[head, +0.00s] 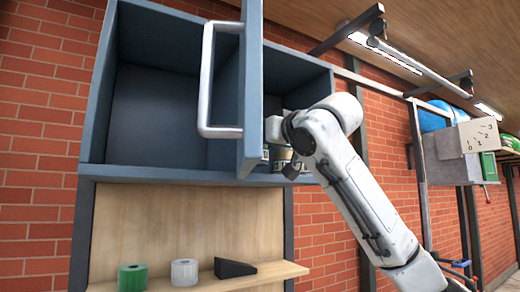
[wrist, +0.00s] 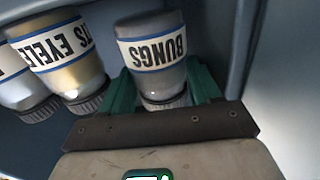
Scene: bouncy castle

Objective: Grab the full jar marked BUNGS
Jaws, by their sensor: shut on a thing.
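The jar marked BUNGS (wrist: 155,77) shows upside down in the wrist view, with a white label edged in blue, grey contents and a dark lid. My gripper (wrist: 162,88) has its green fingers on both sides of this jar, closed on it near the lid. In the head view my arm reaches into the blue-grey cabinet (head: 152,122) behind its open door, and the door hides most of my gripper. Parts of jars (head: 291,169) show beside the door edge, but their labels cannot be read there.
A jar with a label reading EYELE (wrist: 68,62) stands close beside the BUNGS jar, with another jar (wrist: 15,75) past it. The open door (head: 251,88) with its white handle (head: 206,80) stands close to my arm. Tape rolls (head: 184,272) sit on a lower shelf.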

